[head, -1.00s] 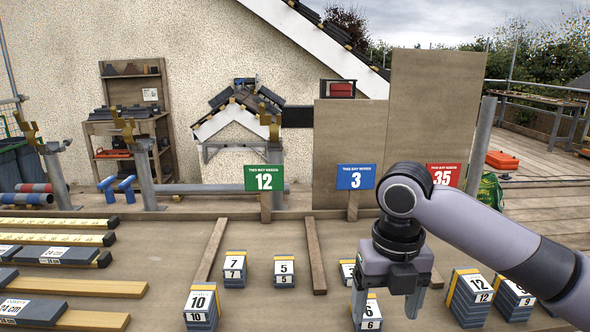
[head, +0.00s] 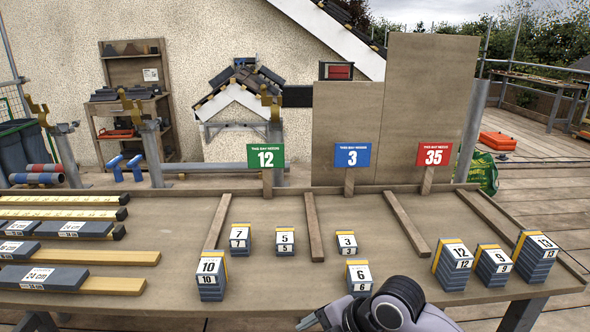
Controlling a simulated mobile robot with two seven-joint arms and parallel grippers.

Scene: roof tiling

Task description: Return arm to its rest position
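My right arm shows at the bottom of the head view, low in front of the table's front edge. Its gripper (head: 312,322) is at the bottom edge, partly cut off, and its finger opening cannot be made out. Nothing is seen held in it. The nearest tile stack is the one labelled 6 (head: 359,277), standing upright on the table (head: 285,292) just above the arm and apart from it. My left gripper is not in view.
Numbered tile stacks stand in bays split by wooden strips (head: 313,226): 10 (head: 211,275), 7 (head: 240,239), 5 (head: 286,241), 3 (head: 346,243), 12 (head: 453,264), 9 (head: 494,265), 13 (head: 535,258). Green 12 (head: 266,158), blue 3 (head: 352,156) and red 35 (head: 434,154) signs stand behind. Battens lie left.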

